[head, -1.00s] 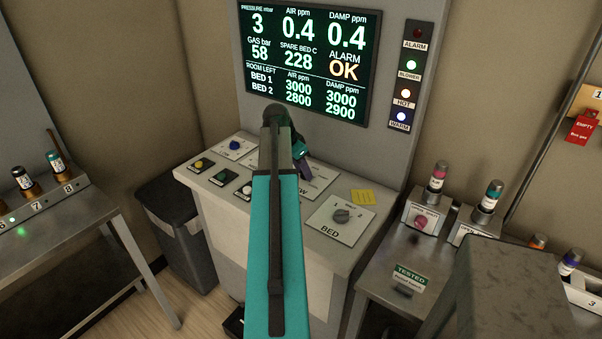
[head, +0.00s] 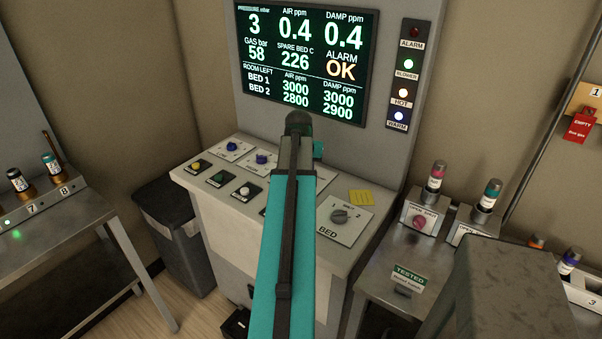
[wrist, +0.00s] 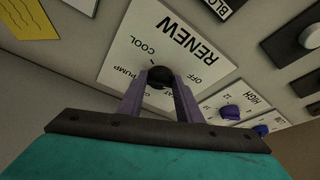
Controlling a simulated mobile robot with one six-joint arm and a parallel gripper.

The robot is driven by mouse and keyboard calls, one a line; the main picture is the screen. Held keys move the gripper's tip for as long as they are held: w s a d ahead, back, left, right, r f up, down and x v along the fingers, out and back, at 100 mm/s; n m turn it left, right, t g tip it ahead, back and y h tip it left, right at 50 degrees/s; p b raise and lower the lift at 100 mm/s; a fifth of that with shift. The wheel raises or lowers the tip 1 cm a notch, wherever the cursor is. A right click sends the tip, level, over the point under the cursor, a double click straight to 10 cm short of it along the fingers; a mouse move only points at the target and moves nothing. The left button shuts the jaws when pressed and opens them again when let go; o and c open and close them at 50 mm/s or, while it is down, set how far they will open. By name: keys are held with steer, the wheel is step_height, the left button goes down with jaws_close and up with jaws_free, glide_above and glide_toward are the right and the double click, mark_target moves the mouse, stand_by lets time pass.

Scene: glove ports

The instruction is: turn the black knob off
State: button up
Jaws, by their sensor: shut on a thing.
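The black knob (wrist: 158,75) stands on a white panel plate (wrist: 122,50) in the wrist view. The plate is marked RENEW, with COOL, OFF and PUMP around the knob; another label is partly covered. My gripper (wrist: 161,84) has its two purple fingers on either side of the knob and is shut on it. The knob's pointer is not visible, so I cannot tell its setting. In the head view my own arm hides the knob and most of the gripper.
A grey BED knob (head: 339,216) and a yellow note (head: 361,197) are to the right of my arm. The screen (head: 306,62) rises behind. A dark bin (head: 170,230) stands left of the console.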

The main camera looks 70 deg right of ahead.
steer(key=shift+d+r+n+t, duration=0.15)
steer(key=shift+n+t, duration=0.55)
steer(key=shift+n, duration=1.1)
steer(key=o, duration=1)
steer(key=shift+w, duration=0.1)
steer(key=shift+o, duration=0.2)
steer(key=shift+s+y, duration=0.2)
steer(key=shift+y, duration=0.1)
steer(key=shift+b+v, duration=0.35)
steer(key=shift+v, duration=0.55)
steer(key=b+v, duration=0.2)
steer(key=v, duration=0.9)
steer(key=shift+a+r, duration=0.25)
steer(key=shift+r, duration=0.1)
